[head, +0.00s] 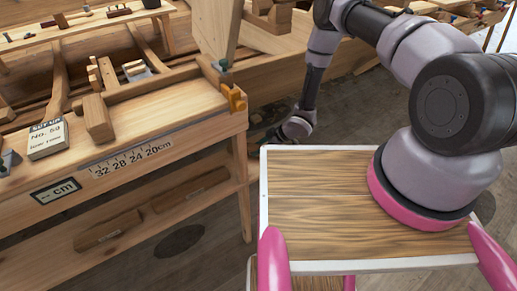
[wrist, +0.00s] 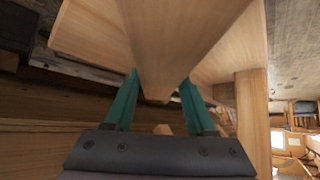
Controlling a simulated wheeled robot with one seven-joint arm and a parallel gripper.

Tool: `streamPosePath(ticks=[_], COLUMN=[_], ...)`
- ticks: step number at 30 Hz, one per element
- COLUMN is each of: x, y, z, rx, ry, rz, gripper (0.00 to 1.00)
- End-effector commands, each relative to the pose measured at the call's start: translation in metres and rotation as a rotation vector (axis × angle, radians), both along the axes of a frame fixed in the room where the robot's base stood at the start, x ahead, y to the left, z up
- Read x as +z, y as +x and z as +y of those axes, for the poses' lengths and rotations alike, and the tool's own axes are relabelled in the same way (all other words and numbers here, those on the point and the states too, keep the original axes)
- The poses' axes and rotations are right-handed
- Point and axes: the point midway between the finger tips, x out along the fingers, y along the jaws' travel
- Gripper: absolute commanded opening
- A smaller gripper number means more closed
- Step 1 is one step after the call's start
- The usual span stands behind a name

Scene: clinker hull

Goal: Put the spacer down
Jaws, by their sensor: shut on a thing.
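My gripper (wrist: 158,88) shows in the wrist view as two teal fingers on either side of a long pale wooden piece (wrist: 170,40), which I take to be the spacer. The fingers are shut on it. The piece runs from between the fingers to the top of the picture, and its far end is out of view. In the head view my arm reaches down beyond the small tray table, to the right of the workbench's end. The fingers and the held piece cannot be made out clearly there.
The workbench (head: 150,115) fills the left, with a printed centimetre scale on its front. A labelled box (head: 48,138) and a wooden block (head: 97,118) stand on it. An orange clamp-like part (head: 233,97) sits at its corner. A wooden post (wrist: 251,120) stands right of my gripper.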

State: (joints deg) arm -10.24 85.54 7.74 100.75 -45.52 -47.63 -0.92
Motion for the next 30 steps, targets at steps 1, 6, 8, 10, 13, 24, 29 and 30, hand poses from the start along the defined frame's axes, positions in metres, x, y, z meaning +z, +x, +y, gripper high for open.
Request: streamPosePath(ticks=[1,6,8,10,13,24,29,30], x=[-0.004,-0.004,-0.004,-0.006,-0.006,-0.002,0.013,0.019], y=[0.000,0.000,0.000,0.000,0.000,0.000,-0.001,-0.003], z=[0.000,0.000,0.000,0.000,0.000,-0.001,-0.017,-0.023], rx=[0.001,0.000,0.000,0.000,0.000,-0.001,-0.004,-0.003], ry=[0.001,0.001,0.001,0.001,0.001,0.001,0.001,0.001], rz=[-0.001,-0.002,-0.002,0.000,0.000,-0.001,0.000,0.000], gripper=[0.00,0.00,0.00,0.00,0.86,0.86,0.86,0.86])
